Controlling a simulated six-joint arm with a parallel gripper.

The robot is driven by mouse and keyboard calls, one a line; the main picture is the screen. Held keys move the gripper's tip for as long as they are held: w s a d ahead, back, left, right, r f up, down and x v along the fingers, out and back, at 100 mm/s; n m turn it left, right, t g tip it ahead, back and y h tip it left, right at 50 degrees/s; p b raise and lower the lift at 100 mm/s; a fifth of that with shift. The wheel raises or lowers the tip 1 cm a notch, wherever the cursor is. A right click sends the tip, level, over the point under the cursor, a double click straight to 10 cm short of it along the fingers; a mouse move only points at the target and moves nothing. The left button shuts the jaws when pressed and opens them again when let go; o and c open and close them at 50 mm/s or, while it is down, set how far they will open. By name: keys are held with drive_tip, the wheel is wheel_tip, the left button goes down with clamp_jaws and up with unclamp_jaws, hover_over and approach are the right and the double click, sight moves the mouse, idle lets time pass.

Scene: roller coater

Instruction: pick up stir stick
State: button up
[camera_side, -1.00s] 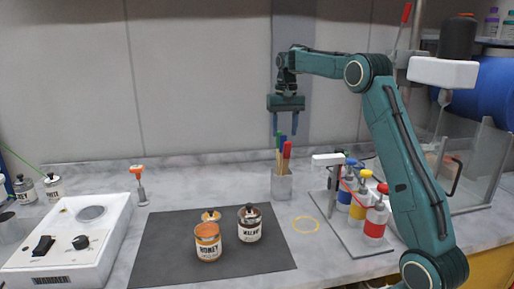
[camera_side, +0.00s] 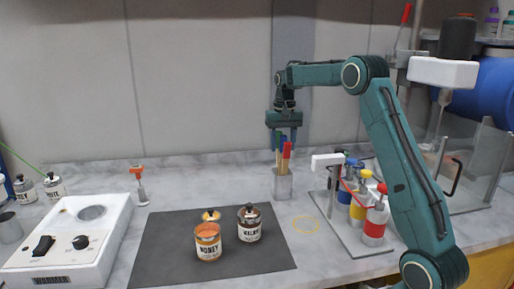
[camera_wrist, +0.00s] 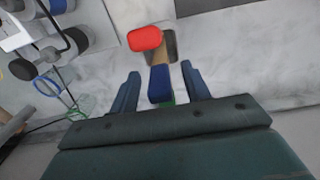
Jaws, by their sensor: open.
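Several stir sticks with coloured ends stand in a small grey holder (camera_side: 283,186) at the back of the bench. The red-ended stick (camera_side: 287,150) leans to the right in the side view; its red end (camera_wrist: 145,39) shows at the top of the wrist view. The blue-ended stick (camera_wrist: 159,84) lies between my fingers in the wrist view, apart from both. A green end (camera_wrist: 168,102) is partly hidden behind my gripper body. My gripper (camera_side: 285,143) points down over the holder, open, with its fingers around the level of the stick ends.
A rack of pump bottles (camera_side: 357,203) stands right of the holder. An open HONEY can (camera_side: 208,243) and a second can (camera_side: 249,224) stand on the dark mat (camera_side: 165,245). A white warmer (camera_side: 70,240) is at left.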

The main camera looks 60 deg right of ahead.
clamp_jaws()
drive_tip(key=shift+r, duration=5.1)
